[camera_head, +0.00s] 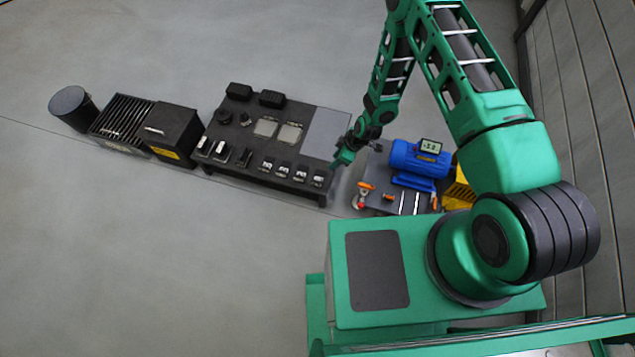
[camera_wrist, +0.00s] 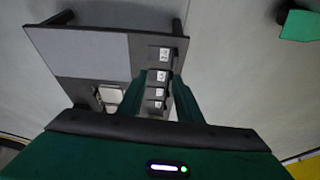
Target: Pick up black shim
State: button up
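My gripper (camera_head: 345,157) is at the right end of a low dark table (camera_head: 230,135). In the wrist view my two green fingers (camera_wrist: 157,82) are spread apart with no object visibly held. Beyond and between them is a row of small dark pieces with white labels (camera_wrist: 165,54), set along the table edge. The same labelled row (camera_head: 283,169) shows along the near edge in the head view. Further left stand three small upright pieces, two with white faces and a darker one (camera_head: 244,157). I cannot tell which piece is the black shim; the labels are too small to read.
The table also bears a grey panel (camera_head: 326,133), two light square plates (camera_head: 265,128) and black blocks (camera_head: 239,91). A blue motor (camera_head: 418,160) on a grey stand is close right of my gripper. A black box (camera_head: 174,132) stands left. The floor beyond is clear.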

send_near(318, 182)
jog(key=shift+n, duration=0.3)
jog(key=shift+x, duration=4.7)
jog(key=shift+w, duration=0.15)
grip_shut()
